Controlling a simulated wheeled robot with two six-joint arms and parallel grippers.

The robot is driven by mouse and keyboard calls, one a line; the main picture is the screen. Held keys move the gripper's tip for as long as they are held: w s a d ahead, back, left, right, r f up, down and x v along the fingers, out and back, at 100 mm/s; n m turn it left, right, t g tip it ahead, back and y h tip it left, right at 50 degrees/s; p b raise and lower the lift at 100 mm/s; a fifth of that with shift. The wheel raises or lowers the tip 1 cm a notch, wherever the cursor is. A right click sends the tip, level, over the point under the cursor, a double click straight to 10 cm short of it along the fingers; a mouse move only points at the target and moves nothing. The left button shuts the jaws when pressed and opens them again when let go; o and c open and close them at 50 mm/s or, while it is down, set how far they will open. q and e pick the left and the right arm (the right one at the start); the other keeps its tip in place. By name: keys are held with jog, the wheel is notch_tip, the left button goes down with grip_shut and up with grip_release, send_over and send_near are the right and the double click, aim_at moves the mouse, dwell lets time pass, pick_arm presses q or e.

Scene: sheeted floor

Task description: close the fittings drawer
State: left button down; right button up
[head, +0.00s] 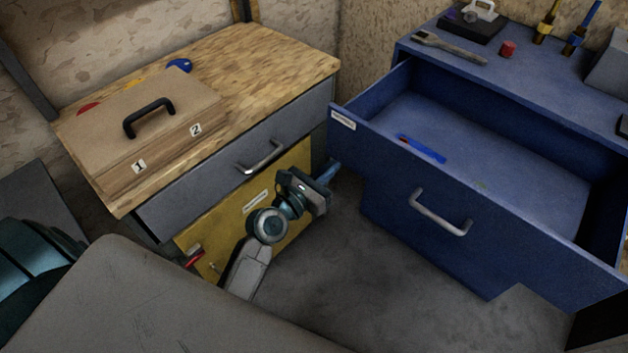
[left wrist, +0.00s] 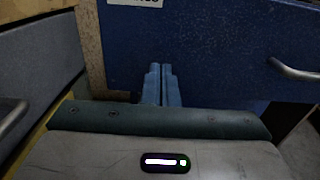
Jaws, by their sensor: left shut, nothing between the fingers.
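The blue drawer (head: 480,190) stands pulled out of the blue cabinet at the right of the head view. It has a white label (head: 342,118) at its upper left and a silver bar handle (head: 440,214). A blue object (head: 422,148) lies inside. My left gripper (head: 332,170) is shut and empty, its fingertips close to the left end of the drawer front, below the label. In the left wrist view the shut fingers (left wrist: 160,84) point at the blue front (left wrist: 215,50); I cannot tell whether they touch. My right gripper is out of view.
A wooden-topped bench (head: 250,60) with a grey drawer and a yellow front (head: 225,215) stands at left. It carries a cardboard-coloured box (head: 150,125) with a black handle. A wrench (head: 448,47) and a red piece (head: 508,49) lie on the blue cabinet.

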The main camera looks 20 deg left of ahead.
aim_at(353, 148)
pick_arm(q)
jog(key=x, duration=0.5)
jog(key=shift+w+d, duration=0.1)
jog(key=shift+w, duration=0.3)
jog(key=shift+w, duration=0.15)
